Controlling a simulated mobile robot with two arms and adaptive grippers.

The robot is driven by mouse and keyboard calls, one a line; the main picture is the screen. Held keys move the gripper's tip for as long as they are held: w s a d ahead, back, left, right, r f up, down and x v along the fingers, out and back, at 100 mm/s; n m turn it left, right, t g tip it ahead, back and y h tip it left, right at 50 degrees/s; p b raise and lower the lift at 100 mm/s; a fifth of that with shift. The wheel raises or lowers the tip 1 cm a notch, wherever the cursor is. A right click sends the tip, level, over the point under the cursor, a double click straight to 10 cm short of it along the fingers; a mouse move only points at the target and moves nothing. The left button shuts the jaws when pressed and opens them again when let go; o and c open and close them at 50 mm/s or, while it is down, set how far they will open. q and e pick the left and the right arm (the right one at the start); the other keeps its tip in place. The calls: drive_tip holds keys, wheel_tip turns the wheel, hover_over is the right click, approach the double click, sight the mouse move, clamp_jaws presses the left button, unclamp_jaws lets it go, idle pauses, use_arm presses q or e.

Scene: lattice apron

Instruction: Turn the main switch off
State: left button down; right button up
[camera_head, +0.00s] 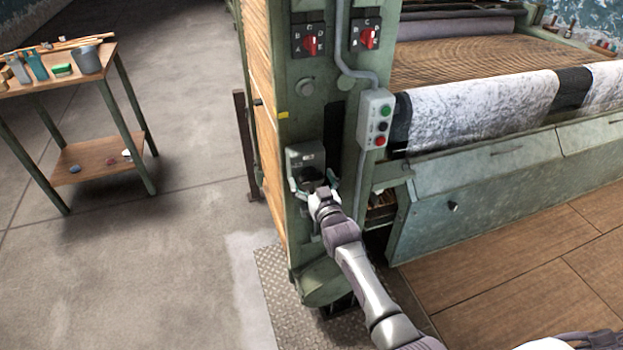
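The main switch box (303,156) is a grey-green box low on the front of the machine's green post. A dark part of it shows just below its face, partly hidden behind my gripper. My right gripper (316,186) is at the lower part of this box, with one finger to each side of the dark part. The fingers are spread. I cannot tell whether they touch the switch, nor which way its handle is set. My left gripper is not in view.
Two red rotary switches (311,43) (371,37) sit higher on the machine. A button box (376,119) with green, black and red buttons is right of the gripper. A wooden table (97,63) with tools stands at left. The concrete floor between is clear.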

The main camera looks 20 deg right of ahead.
drive_tip(key=s, duration=1.2)
drive_tip(key=shift+d, duration=0.2)
drive_tip(key=s+f+g, duration=0.3)
drive_tip(key=s+f, duration=0.3)
drive_tip(key=f, duration=0.5)
drive_tip(key=s+a+f+n+g, duration=0.1)
drive_tip(key=s+f+g, duration=0.2)
drive_tip(key=s+f, duration=0.65)
drive_tip(key=s+f+g, duration=0.3)
drive_tip(key=s+f, duration=0.1)
drive_tip(key=f, duration=0.9)
drive_tip(key=s+d+f+g, duration=0.1)
drive_tip(key=s+f, duration=0.3)
drive_tip(key=s, duration=0.6)
drive_tip(key=s+d+f+g, duration=0.2)
drive_tip(key=s+f+g, duration=0.2)
drive_tip(key=s, duration=0.6)
drive_tip(key=s+d+f+g, duration=0.1)
drive_tip(key=s+f+g, duration=0.2)
drive_tip(key=s+f, duration=0.3)
drive_tip(key=s, duration=0.4)
drive_tip(key=shift+s+d+n+h, duration=0.15)
drive_tip(key=shift+n+h, duration=0.15)
drive_tip(key=shift+n, duration=0.1)
